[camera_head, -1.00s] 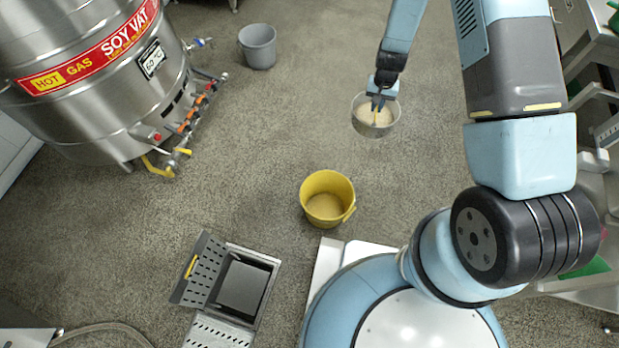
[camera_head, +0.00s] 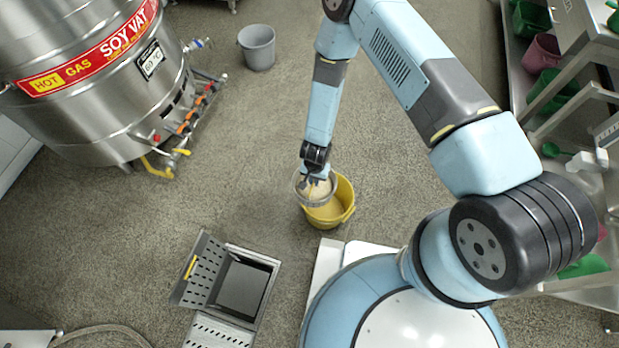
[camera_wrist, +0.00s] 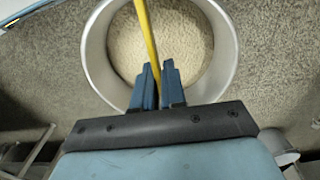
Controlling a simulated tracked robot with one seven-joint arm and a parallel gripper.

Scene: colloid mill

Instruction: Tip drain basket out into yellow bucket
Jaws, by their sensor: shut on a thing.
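The drain basket (camera_head: 299,190) is a round grey metal basket with pale grainy matter inside. It also shows in the wrist view (camera_wrist: 226,60), roughly level, with a thin yellow handle (camera_wrist: 147,35) across it. My gripper (camera_head: 311,182) is shut on this yellow handle; its blue fingertips (camera_wrist: 158,82) sit over the contents. The yellow bucket (camera_head: 341,208) stands on the floor. In the head view the basket overlaps the bucket's upper left part and hides some of its opening. The height gap between them cannot be told.
An open floor drain (camera_head: 243,284) with a raised perforated lid (camera_head: 203,268) lies at lower left. A steel soy vat (camera_head: 95,75) stands at upper left, a grey bucket (camera_head: 258,47) beyond it. Shelves with coloured tubs (camera_head: 545,55) are at right. The middle floor is clear.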

